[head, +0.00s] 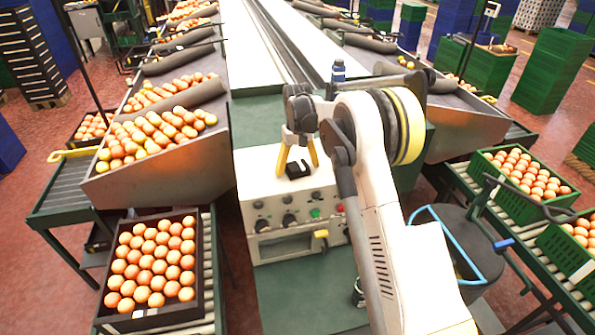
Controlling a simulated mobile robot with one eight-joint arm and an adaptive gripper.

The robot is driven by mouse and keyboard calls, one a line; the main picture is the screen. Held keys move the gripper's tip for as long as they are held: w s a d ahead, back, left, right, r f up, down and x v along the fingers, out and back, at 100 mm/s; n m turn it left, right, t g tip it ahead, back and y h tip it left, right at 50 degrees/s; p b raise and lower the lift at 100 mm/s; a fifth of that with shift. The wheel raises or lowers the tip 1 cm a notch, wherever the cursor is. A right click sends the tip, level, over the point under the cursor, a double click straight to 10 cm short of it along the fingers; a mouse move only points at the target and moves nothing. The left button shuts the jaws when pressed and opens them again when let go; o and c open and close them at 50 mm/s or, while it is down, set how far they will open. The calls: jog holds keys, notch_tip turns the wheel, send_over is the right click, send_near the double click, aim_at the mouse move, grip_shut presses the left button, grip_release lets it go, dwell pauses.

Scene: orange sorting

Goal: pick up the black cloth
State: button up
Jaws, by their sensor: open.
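A small black item (298,170), which looks like the folded black cloth, lies on top of the white control box (262,190). My gripper (298,161) points down over it, its two yellow fingers spread apart. In the picture one finger is to the left of the black item and the other to its right. Whether the fingers touch it or how high they are above the box top cannot be told from this view. Nothing is held between the fingers.
The box front has knobs and buttons (290,218). A blue bottle (338,72) stands behind my gripper. A dark crate of oranges (114,308) sits at lower left, a metal chute (170,172) beyond it. Green crates (515,203) of oranges stand at right.

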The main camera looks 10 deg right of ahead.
jog(key=shift+r, duration=0.1)
jog(key=c, duration=1.3)
jog(key=shift+o, duration=0.2)
